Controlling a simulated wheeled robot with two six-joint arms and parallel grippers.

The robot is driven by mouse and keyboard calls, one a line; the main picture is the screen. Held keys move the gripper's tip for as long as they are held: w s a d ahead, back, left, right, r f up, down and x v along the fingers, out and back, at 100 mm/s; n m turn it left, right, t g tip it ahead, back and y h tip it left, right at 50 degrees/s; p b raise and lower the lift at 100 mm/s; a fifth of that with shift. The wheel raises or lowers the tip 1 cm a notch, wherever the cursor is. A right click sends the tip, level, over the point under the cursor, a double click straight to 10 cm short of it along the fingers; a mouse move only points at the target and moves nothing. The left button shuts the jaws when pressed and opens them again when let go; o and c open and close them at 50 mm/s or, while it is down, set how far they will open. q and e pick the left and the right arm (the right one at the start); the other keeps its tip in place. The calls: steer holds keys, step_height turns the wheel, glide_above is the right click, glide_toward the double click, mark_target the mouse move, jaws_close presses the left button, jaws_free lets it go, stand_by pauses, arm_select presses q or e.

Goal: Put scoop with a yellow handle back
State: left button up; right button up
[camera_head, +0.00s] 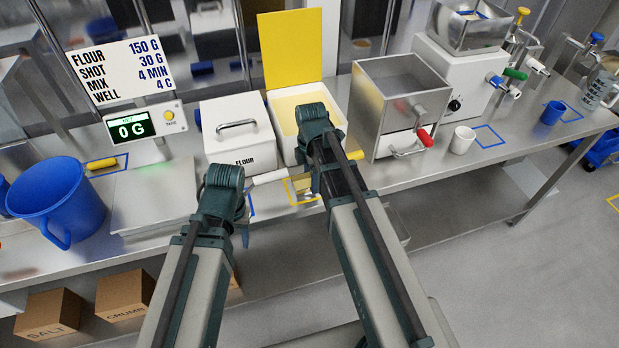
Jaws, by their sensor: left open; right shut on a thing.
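My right gripper (318,125) is over the front of an open white bin (285,103) with a raised yellow lid (290,46). Its fingers are hidden behind the wrist. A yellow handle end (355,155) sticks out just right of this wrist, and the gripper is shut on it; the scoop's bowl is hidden. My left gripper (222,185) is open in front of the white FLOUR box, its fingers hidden. A yellow outline (300,190) on the counter lies partly behind my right arm. A second yellow handle (101,164) lies by the blue bucket; what it belongs to is unclear.
A white handle (270,176) lies between my grippers. The FLOUR box (238,133), a metal hopper (398,100) with a red handle, a white cup (462,140), a scale (158,190) and a blue bucket (60,200) stand around.

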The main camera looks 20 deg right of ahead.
steer(key=shift+a+f, duration=0.1)
steer(key=shift+f, duration=0.15)
steer(key=o, duration=1.3)
steer(key=shift+r, duration=0.1)
steer(key=shift+c, duration=0.2)
step_height(320, 180, up, 12)
steer(key=r+p, duration=0.1)
steer(key=p, duration=1.1)
steer(key=s+a+m+h, duration=0.1)
steer(key=s+a+m, duration=1)
steer(key=s+m, duration=0.3)
steer(key=shift+s+a+f+m, duration=0.2)
steer(key=shift+s+f+m, duration=0.05)
steer(key=shift+m, duration=0.05)
